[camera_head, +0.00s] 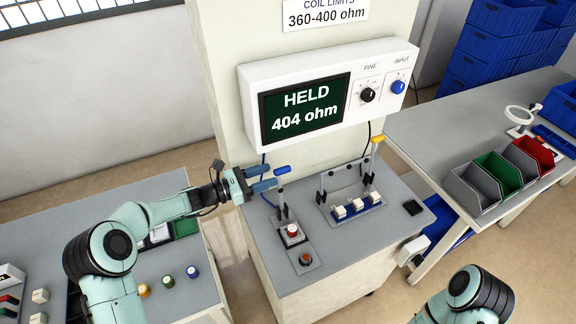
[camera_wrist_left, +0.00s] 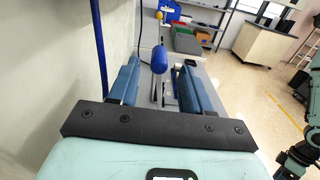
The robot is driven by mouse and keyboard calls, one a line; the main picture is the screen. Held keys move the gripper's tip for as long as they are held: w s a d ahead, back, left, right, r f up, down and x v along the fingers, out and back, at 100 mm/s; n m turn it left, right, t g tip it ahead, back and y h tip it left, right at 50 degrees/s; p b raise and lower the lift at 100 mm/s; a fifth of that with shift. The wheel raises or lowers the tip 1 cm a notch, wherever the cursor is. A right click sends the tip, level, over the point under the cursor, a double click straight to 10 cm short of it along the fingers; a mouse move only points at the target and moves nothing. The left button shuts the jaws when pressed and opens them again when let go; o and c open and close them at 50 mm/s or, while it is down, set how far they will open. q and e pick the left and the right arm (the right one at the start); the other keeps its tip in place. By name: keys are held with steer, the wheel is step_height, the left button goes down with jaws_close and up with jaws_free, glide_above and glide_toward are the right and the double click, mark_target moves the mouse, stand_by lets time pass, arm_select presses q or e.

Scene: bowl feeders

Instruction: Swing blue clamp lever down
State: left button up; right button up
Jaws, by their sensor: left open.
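The blue clamp lever (camera_head: 281,170) stands raised on the left side of the grey cabinet top, its blue grip uppermost. In the left wrist view its grip (camera_wrist_left: 159,60) appears between my two blue fingers. Below the lever are a clamp post and a small fixture holding a white and red part (camera_head: 292,231). My left gripper (camera_head: 270,177) is open and empty, with its fingertips close to the blue grip. Whether a finger touches it I cannot tell. My right gripper is out of view; only part of the right arm shows at the bottom right.
A yellow-handled lever (camera_head: 378,139) stands farther right on the cabinet top (camera_head: 330,262), behind several white parts in a blue holder (camera_head: 357,209). A meter box (camera_head: 330,90) reading "HELD 404 ohm" hangs above. Grey, green and red bins (camera_head: 497,172) stand on the right bench.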

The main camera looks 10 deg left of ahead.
mark_target(288, 166)
arm_select(q)
steer(key=p+x, duration=0.1)
steer(key=x, duration=0.6)
steer(key=shift+w+d, duration=0.2)
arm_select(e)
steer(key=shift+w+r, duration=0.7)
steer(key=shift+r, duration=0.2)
arm_select(q)
jaws_close()
